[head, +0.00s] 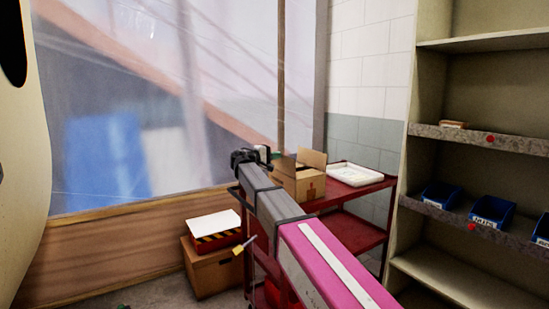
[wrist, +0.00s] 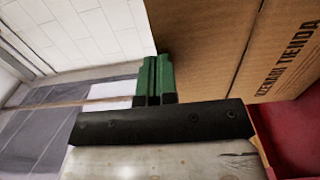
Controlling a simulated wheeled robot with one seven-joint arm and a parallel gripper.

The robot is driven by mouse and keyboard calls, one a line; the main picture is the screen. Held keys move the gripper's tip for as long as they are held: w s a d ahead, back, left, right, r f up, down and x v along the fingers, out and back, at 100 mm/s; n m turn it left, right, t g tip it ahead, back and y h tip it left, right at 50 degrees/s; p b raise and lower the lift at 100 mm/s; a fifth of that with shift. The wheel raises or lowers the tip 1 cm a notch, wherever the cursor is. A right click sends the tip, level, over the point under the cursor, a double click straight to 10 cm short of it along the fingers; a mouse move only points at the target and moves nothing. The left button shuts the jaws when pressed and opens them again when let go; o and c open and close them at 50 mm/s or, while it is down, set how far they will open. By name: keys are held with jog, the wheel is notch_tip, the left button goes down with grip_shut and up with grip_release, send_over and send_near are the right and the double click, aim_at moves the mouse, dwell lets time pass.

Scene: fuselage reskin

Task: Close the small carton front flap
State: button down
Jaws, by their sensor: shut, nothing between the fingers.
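The small brown carton (head: 298,184) stands on the top of a red cart. At least two of its flaps (head: 312,158) stick up above the rim; I cannot tell which one is the front flap. My gripper (head: 262,153) is at the carton's left side in the head view, partly hidden by its own dark housing. In the wrist view, the green fingers (wrist: 154,78) are together with nothing between them. Brown cardboard (wrist: 215,45) with dark printed lettering fills the right, close beside the fingertips. I cannot tell whether they touch it.
The red cart (head: 355,228) also holds a white tray (head: 355,175) right of the carton. A shelf unit (head: 480,149) with blue bins stands at the right. A larger box (head: 212,271) sits on the floor left of the cart. A translucent sheet (head: 150,110) hangs behind.

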jog(key=d+g+y, duration=0.1)
jog(key=w+d+g+y, duration=0.1)
jog(key=shift+w+r+y, duration=0.25)
jog(key=shift+r+y, duration=0.1)
jog(key=shift+y, duration=0.05)
jog(key=shift+w+d+f+g+y, duration=0.75)
jog(key=shift+d+y, duration=0.3)
jog(key=shift+y, duration=0.25)
jog(key=shift+w+d+f+g+y, duration=0.6)
jog(key=shift+d+f+g+y, duration=0.25)
jog(key=shift+d+y, duration=0.35)
jog(key=shift+w+d+f+g+y, duration=0.65)
jog(key=shift+d+g+y, duration=0.3)
jog(key=shift+y, duration=0.45)
jog(key=shift+x, duration=0.9)
jog(key=shift+f, duration=0.1)
jog(key=shift+a, duration=0.15)
